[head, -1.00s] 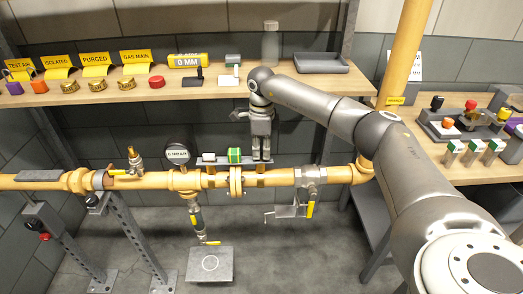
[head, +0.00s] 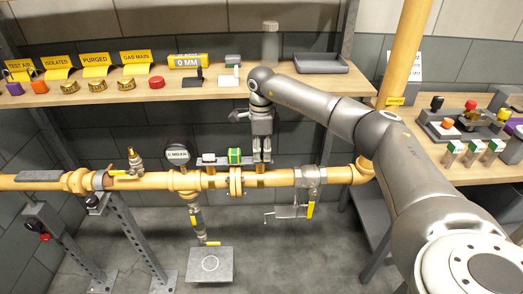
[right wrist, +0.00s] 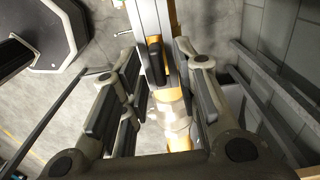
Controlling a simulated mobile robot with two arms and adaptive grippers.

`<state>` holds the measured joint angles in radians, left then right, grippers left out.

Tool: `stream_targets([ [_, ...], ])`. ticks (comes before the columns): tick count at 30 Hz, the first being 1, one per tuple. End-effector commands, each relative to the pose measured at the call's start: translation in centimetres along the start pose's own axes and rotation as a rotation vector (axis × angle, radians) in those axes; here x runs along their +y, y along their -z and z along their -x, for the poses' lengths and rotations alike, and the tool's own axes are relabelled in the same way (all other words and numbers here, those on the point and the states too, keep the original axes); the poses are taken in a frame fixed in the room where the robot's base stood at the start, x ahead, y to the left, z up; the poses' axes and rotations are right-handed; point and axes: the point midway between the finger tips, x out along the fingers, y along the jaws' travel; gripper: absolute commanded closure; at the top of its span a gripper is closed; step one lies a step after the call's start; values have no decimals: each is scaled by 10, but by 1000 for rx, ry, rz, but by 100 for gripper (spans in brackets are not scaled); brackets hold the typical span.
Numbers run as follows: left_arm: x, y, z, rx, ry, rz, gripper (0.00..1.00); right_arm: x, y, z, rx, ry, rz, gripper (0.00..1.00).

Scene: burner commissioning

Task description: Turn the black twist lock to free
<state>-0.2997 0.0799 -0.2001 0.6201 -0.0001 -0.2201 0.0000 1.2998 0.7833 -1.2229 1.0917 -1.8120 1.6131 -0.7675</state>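My right gripper (head: 262,158) points down over the yellow pipe (head: 330,175), at the right end of the narrow grey plate beside the green-and-yellow part (head: 235,155). In the right wrist view my gripper (right wrist: 160,100) has its fingers apart, one on each side of a grey bar (right wrist: 146,25). A small dark piece (right wrist: 154,52) on that bar lies between the fingers; it may be the black twist lock, but I cannot be sure. I see no clear contact with it. In the head view that spot is hidden by the fingers. My left gripper is not in view.
A shelf (head: 225,92) with coloured caps and yellow signs runs behind. A gauge (head: 177,155) and a yellow-handled valve (head: 310,208) flank the gripper on the pipe. A bench (head: 460,170) with knobs stands right. A grey box (head: 210,265) sits on the floor.

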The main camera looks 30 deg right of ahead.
Motion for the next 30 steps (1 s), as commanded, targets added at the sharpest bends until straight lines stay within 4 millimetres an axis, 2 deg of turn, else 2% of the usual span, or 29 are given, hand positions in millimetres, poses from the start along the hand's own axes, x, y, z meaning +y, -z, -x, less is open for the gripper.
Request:
stream_targets([
  [7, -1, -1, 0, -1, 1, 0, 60, 1, 0, -1, 2, -2, -1, 69],
  [11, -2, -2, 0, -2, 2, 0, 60, 0, 0, 5, 1, -1, -1, 69],
  [14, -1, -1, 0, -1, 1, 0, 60, 0, 0, 19, 0, 0, -1, 69],
  [24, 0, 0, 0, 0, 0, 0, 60, 0, 0, 90, -1, 1, -1, 69],
  [30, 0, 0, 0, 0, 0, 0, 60, 0, -1, 114, 0, -1, 0, 69],
])
